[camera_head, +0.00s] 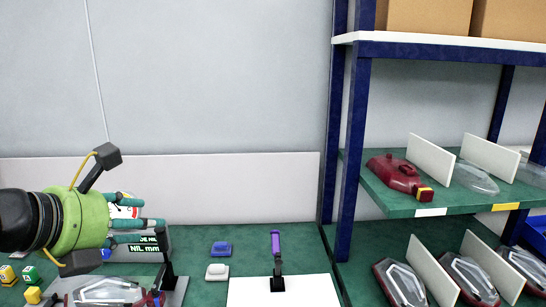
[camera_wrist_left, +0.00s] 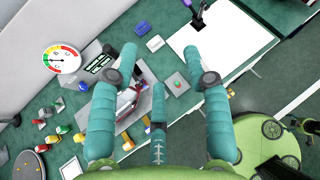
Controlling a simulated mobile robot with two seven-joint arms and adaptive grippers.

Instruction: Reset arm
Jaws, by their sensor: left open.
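My left gripper (camera_head: 135,225) comes in from the left in the head view, above the green bench. Its teal fingers are spread apart with nothing between them, as the left wrist view (camera_wrist_left: 165,68) also shows. Below it a clear-and-red tail lamp (camera_head: 108,291) sits on a grey plate; the same lamp is partly hidden behind the fingers in the left wrist view (camera_wrist_left: 131,100). My right gripper is in neither view.
A blue-framed shelf (camera_head: 352,150) on the right holds a red lamp housing (camera_head: 394,175), clear covers (camera_head: 475,178) and more lamps (camera_head: 400,283). Blue (camera_head: 221,248) and white (camera_head: 217,271) blocks lie mid-bench.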

